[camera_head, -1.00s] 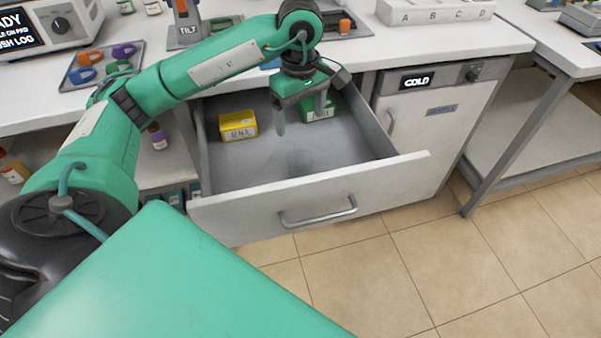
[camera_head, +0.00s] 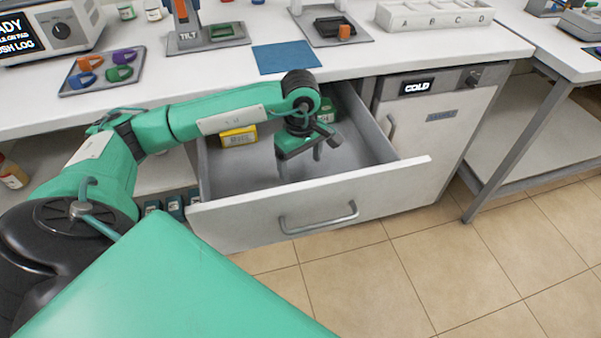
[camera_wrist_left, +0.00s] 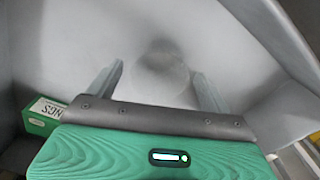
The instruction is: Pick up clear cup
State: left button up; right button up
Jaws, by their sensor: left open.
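The clear cup (camera_wrist_left: 163,72) shows in the left wrist view as a faint, see-through round shape on the grey drawer floor, ahead of and between my two fingers. In the head view I cannot make it out; my gripper covers that spot. My left gripper (camera_head: 300,160) is open and empty, pointing down inside the open drawer (camera_head: 235,218). Its fingers also frame the cup in the left wrist view (camera_wrist_left: 160,74). I cannot tell how far above the cup they are. My right gripper is not in view.
A yellow box (camera_head: 238,137) stands at the drawer's back left, and a green box (camera_head: 327,110) at its back right, partly behind my wrist; the green box shows left in the wrist view (camera_wrist_left: 42,116). Drawer walls surround my gripper. A blue mat (camera_head: 287,58) lies on the counter.

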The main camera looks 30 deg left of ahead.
pick_arm(q)
jog(key=shift+f, duration=0.65)
jog(key=shift+r, duration=0.1)
jog(key=c, duration=1.1)
jog(key=shift+o, duration=0.2)
